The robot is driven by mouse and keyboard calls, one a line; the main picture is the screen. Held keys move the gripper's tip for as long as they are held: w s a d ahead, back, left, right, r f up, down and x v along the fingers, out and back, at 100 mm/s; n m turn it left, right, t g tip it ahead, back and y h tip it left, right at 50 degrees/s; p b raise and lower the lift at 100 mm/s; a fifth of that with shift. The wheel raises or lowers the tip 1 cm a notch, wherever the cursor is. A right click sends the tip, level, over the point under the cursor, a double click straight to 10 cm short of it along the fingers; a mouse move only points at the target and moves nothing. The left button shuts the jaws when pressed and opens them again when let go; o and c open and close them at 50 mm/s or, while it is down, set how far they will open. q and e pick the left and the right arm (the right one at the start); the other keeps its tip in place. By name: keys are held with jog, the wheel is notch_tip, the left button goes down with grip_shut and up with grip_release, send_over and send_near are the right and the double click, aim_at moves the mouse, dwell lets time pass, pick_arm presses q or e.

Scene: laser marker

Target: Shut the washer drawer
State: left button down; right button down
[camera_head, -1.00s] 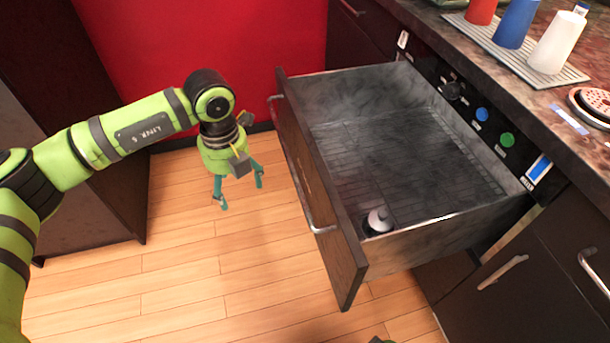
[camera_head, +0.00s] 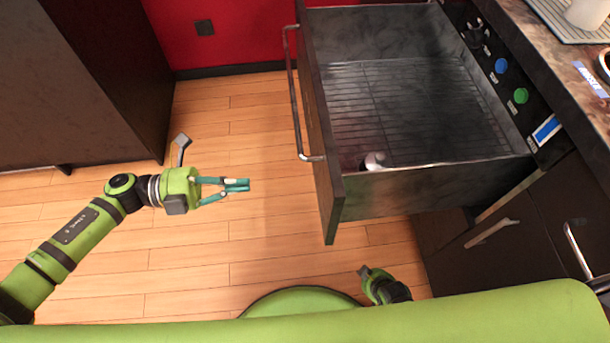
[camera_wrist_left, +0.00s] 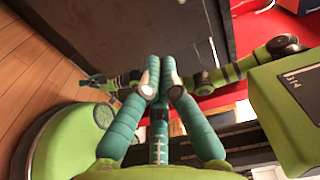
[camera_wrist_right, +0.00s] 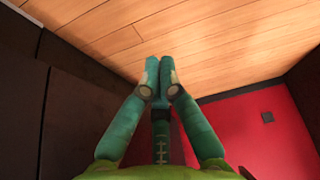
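The washer drawer (camera_head: 440,180) is pulled out from the counter in the head view, with its dark front panel (camera_head: 325,150) facing left. A metal bar handle (camera_head: 293,95) is on that front. My left gripper (camera_head: 247,185) is left of the drawer front, apart from it, with fingers pointing right toward it. Its fingers are together and empty, also in the left wrist view (camera_wrist_left: 157,62). My right gripper's fingers are together and empty in the right wrist view (camera_wrist_right: 158,65); its fingertips cannot be made out in the head view.
A small silver-white object (camera_head: 374,161) sits inside the drawer near its front corner. A control panel with blue and green buttons (camera_head: 520,96) is right of the drawer. A dark cabinet (camera_head: 70,90) stands at left. The wooden floor (camera_head: 230,120) between them is clear.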

aim_at(324, 175)
pick_arm(q)
jog(key=d, duration=0.4)
jog(key=d+p, duration=0.1)
jog(key=d, duration=0.4)
jog(key=d+p, duration=0.1)
jog(key=d, duration=0.3)
jog(key=shift+w+d+f, duration=0.1)
jog(key=shift+w+d, duration=0.2)
jog(key=shift+d, duration=0.05)
pick_arm(e)
jog(key=shift+s+d+t, duration=0.1)
jog(key=shift+d+t, duration=0.15)
jog(key=shift+t, duration=0.15)
